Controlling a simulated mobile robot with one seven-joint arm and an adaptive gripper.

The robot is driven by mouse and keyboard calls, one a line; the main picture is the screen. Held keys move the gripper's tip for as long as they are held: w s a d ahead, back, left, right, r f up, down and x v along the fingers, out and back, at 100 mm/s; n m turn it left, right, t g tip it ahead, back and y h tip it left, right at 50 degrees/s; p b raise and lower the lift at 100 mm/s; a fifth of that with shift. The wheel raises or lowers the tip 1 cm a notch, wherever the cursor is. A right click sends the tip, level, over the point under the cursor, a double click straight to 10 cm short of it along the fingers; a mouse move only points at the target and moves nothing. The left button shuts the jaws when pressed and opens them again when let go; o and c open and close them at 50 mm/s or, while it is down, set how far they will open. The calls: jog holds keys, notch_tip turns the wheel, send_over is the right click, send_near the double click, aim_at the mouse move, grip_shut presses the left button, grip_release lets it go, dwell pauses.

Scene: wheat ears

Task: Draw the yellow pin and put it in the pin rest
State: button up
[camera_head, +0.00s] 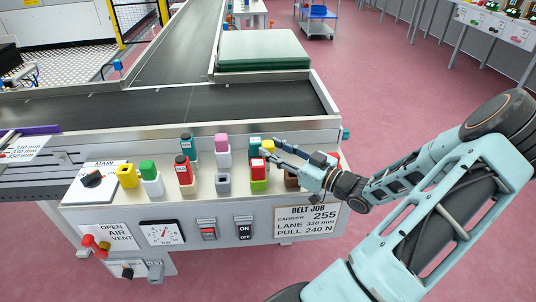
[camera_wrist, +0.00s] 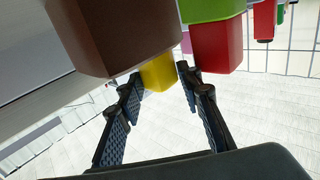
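A small yellow pin (camera_head: 267,144) stands toward the right of the control panel, partly covered by my gripper. My gripper (camera_head: 272,147) reaches in from the right with its fingers apart. In the wrist view the yellow pin (camera_wrist: 158,73) shows between and just beyond the fingertips (camera_wrist: 158,77); whether they touch it I cannot tell. Another yellow block (camera_head: 127,175) stands at the panel's left. A grey holder (camera_head: 223,184) with a dark top opening stands mid-panel; I cannot tell whether it is the pin rest.
A brown block (camera_wrist: 120,35) and a red-and-green one (camera_wrist: 215,40) crowd the fingers. Pink (camera_head: 222,143), red (camera_head: 183,170) and green (camera_head: 148,168) blocks stand farther left. A conveyor belt (camera_head: 180,103) runs behind the panel. A job sign (camera_head: 305,219) is on the front.

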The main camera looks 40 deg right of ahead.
jog(key=shift+x, duration=1.15)
grip_shut()
